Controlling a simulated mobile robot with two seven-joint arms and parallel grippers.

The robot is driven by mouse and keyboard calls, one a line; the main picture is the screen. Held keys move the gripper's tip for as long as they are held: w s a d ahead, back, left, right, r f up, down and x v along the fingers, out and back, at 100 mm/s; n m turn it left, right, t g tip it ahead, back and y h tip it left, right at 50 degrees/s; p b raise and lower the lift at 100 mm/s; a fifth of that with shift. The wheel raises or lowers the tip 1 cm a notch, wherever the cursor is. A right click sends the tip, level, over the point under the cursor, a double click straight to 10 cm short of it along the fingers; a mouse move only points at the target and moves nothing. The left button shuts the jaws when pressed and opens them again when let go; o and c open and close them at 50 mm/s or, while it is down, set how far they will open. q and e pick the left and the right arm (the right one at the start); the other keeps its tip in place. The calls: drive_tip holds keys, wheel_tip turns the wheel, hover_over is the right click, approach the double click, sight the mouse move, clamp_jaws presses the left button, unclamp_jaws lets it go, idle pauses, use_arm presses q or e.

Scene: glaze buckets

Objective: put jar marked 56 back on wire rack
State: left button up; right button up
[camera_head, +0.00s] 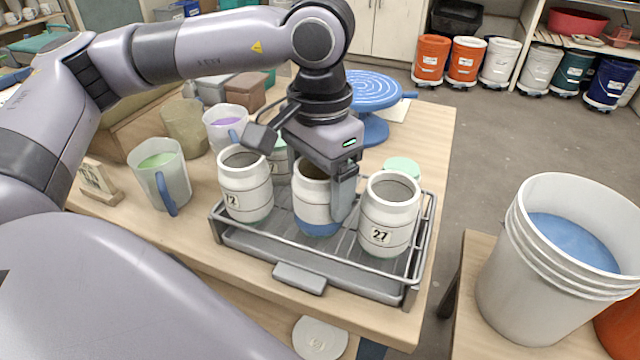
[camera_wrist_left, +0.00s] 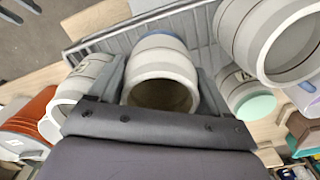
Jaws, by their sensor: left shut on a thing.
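A white jar with a blue lower band (camera_head: 313,222) is in the wire rack (camera_head: 262,244), upright, in the front row between two other jars. Any number on it is hidden from view. My left gripper (camera_head: 320,192) comes down from above and is shut on this jar, one finger showing on its right side. In the left wrist view the jar's open mouth (camera_wrist_left: 160,95) sits between the two fingers. I cannot tell whether its base rests on the wires. My right gripper is not in view.
A jar ending in 2 (camera_head: 246,190) stands close on the left, the jar marked 27 (camera_head: 388,222) close on the right. Another jar (camera_head: 278,165) is behind. A green-topped item (camera_head: 402,168) is behind 27. Pitchers (camera_head: 160,175), a blue turntable (camera_head: 362,92) and a bucket (camera_head: 540,270) surround the rack.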

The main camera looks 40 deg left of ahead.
use_arm(q)
drive_tip(key=shift+f, duration=0.15)
drive_tip(key=shift+f, duration=0.1)
drive_tip(key=shift+f+b, duration=0.15)
drive_tip(key=shift+b, duration=0.15)
drive_tip(key=o, duration=1)
drive_tip(key=shift+r+p, duration=0.4)
drive_tip(key=shift+r, duration=0.15)
wheel_tip(320, 180, up, 11)
drive_tip(key=shift+r+p, duration=0.2)
drive_tip(key=shift+p, duration=0.25)
